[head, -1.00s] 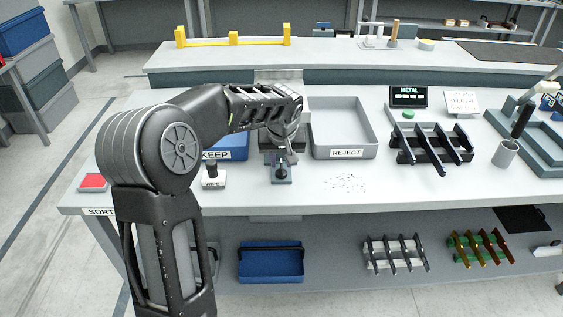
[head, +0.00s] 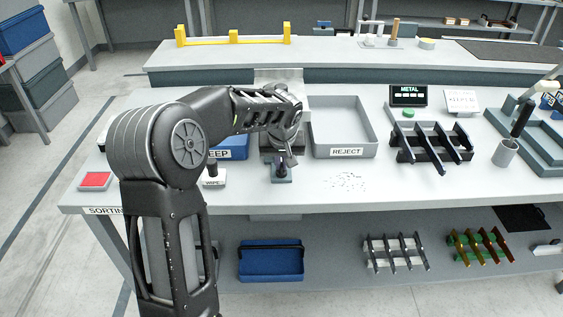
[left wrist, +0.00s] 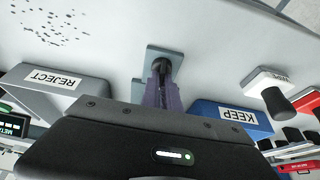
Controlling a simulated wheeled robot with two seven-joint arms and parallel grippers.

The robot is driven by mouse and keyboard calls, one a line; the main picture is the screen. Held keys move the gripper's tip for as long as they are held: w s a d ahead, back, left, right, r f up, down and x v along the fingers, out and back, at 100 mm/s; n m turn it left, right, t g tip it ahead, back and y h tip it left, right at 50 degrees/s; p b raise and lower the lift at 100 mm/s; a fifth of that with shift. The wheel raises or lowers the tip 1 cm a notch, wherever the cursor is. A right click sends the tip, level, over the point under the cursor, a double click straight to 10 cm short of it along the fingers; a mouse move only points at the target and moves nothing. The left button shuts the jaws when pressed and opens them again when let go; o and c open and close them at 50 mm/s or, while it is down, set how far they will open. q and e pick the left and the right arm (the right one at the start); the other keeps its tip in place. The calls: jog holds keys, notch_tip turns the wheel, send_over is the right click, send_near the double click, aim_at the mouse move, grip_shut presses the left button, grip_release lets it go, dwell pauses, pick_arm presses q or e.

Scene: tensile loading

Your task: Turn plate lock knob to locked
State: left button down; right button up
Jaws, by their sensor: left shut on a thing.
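The plate lock knob (left wrist: 161,65) is a small dark knob on a blue-grey base plate (head: 281,180) at the front middle of the bench. My left gripper (head: 283,163) reaches down to it from behind. In the left wrist view, the narrow fingers of my left gripper (left wrist: 160,85) meet the knob and are shut on it. The fingers and wrist hide part of the knob, so its turned position cannot be read. My right gripper is not in view.
The blue KEEP bin (head: 232,148) is left of the knob and the grey REJECT bin (head: 347,152) is right. A WIPE block (head: 212,182) stands close on the left. Dark specks (head: 345,181) lie on the bench to the right.

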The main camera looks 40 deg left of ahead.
pick_arm(q)
jog(key=shift+m, duration=0.3)
dwell(0.4)
jog(key=m+h, duration=0.1)
jog(key=m, duration=0.2)
jog(key=shift+a+r+t+p, duration=0.1)
jog(key=shift+a+t+p, duration=0.05)
jog(key=shift+t+p, duration=0.25)
jog(key=m+h, duration=0.2)
jog(key=m, duration=0.2)
jog(key=shift+a+m, duration=0.15)
jog(key=shift+m, duration=0.25)
jog(key=m+h, duration=0.1)
jog(key=m, duration=0.2)
jog(key=shift+m, duration=0.3)
jog(key=m+g+h, duration=0.1)
jog(key=m, duration=0.3)
jog(key=shift+a+h, duration=0.1)
jog(key=shift+h, duration=0.3)
jog(key=shift+m, duration=0.3)
jog(key=c, duration=1.6)
grip_release()
